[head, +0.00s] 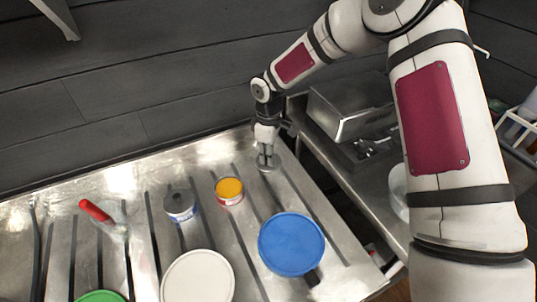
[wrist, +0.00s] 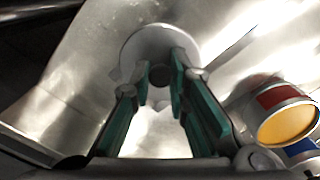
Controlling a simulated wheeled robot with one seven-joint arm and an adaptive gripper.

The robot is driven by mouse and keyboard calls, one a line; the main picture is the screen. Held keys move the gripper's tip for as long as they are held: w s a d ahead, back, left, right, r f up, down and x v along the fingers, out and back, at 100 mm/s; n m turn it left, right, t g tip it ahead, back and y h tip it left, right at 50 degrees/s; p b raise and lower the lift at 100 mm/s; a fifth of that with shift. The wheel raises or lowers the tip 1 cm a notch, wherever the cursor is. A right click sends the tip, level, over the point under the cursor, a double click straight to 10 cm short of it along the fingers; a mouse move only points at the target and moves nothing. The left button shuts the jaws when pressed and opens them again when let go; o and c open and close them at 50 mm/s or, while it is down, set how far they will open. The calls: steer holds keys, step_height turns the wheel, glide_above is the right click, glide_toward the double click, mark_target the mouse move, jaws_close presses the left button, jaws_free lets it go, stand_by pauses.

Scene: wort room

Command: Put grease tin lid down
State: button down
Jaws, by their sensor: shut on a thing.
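The grease tin lid is a grey round disc (head: 270,167) with a dark knob, at the far right of the metal table in the head view. In the wrist view the lid (wrist: 135,52) lies beyond my fingertips. My gripper (head: 266,158) points down and is shut on the lid's knob; the wrist view shows green-padded fingers (wrist: 161,80) on both sides of it. The lid is at or just above the table; I cannot tell whether it touches. An open tin with orange contents (head: 229,190) stands nearby, also at right in the wrist view (wrist: 286,122).
A blue-and-white tin with a grey top (head: 180,206) stands left of the orange one. A blue round lid (head: 291,243), a white one (head: 198,278) and a green one (head: 101,297) are nearer. A red-handled tool (head: 97,211) lies left. Dark slots cross the table (head: 135,185).

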steer(key=shift+f, duration=0.15)
steer(key=c, duration=1.5)
jaws_free()
steer(key=shift+c, duration=0.2)
